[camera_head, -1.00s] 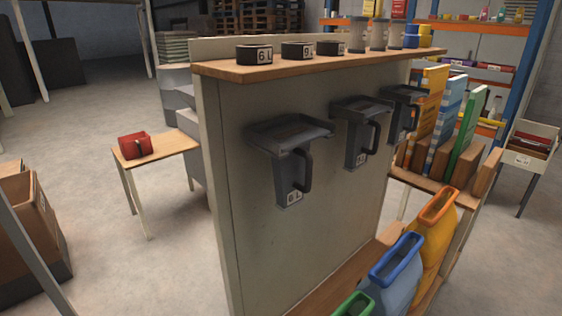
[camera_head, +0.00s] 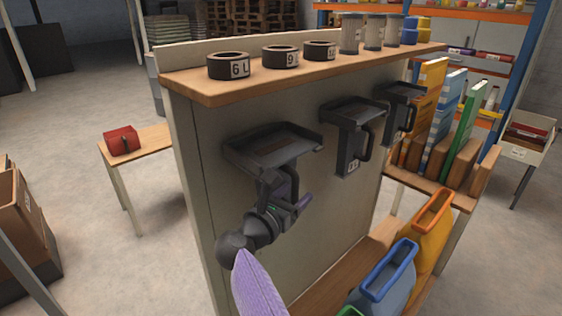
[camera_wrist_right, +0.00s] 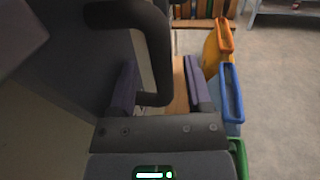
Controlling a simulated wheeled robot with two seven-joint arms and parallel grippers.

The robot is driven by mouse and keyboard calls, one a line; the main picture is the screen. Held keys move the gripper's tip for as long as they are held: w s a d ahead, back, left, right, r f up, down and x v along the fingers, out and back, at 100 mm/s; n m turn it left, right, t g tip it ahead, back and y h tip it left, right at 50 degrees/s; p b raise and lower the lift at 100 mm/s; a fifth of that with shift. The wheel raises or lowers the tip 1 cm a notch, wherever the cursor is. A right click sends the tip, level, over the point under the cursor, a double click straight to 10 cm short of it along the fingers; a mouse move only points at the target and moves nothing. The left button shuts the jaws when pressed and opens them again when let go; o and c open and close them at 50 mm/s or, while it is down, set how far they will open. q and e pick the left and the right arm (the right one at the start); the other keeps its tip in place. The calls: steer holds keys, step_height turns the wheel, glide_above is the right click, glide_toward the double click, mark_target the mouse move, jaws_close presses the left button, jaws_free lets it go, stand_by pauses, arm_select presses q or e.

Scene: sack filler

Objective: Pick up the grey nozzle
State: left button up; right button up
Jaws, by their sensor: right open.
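Several dark grey pieces with tray-like tops and looped handles hang on the upright panel; I take the nearest as the grey nozzle (camera_head: 272,148). My right gripper (camera_head: 288,200) is at its lower part in the head view and hides its label and most of its handle. In the right wrist view, the nozzle's dark handle (camera_wrist_right: 160,45) reaches down between the two purple-padded fingers of my open right gripper (camera_wrist_right: 159,75). The handle's lower bend lies nearer the left finger. I cannot tell whether either finger touches it. My left gripper is not in view.
Two more grey pieces (camera_head: 350,130) (camera_head: 401,105) hang further right. Black numbered rings (camera_head: 229,66) and clear canisters (camera_head: 352,35) stand on the top shelf (camera_head: 215,92). Blue (camera_head: 388,275) and orange-rimmed yellow (camera_head: 428,235) containers stand low at the right. A red case (camera_head: 122,141) sits on a side table.

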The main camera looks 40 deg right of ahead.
steer(key=shift+w+d+f, duration=0.15)
steer(key=shift+d+f, duration=0.05)
steer(key=shift+d, duration=0.35)
steer(key=shift+a, duration=0.15)
steer(key=shift+s+a+r, duration=0.25)
steer(key=shift+s+a, duration=0.1)
steer(key=shift+a, duration=0.05)
steer(key=shift+c, duration=1)
steer(key=shift+w+d+f, duration=0.15)
steer(key=c, duration=0.5)
jaws_close()
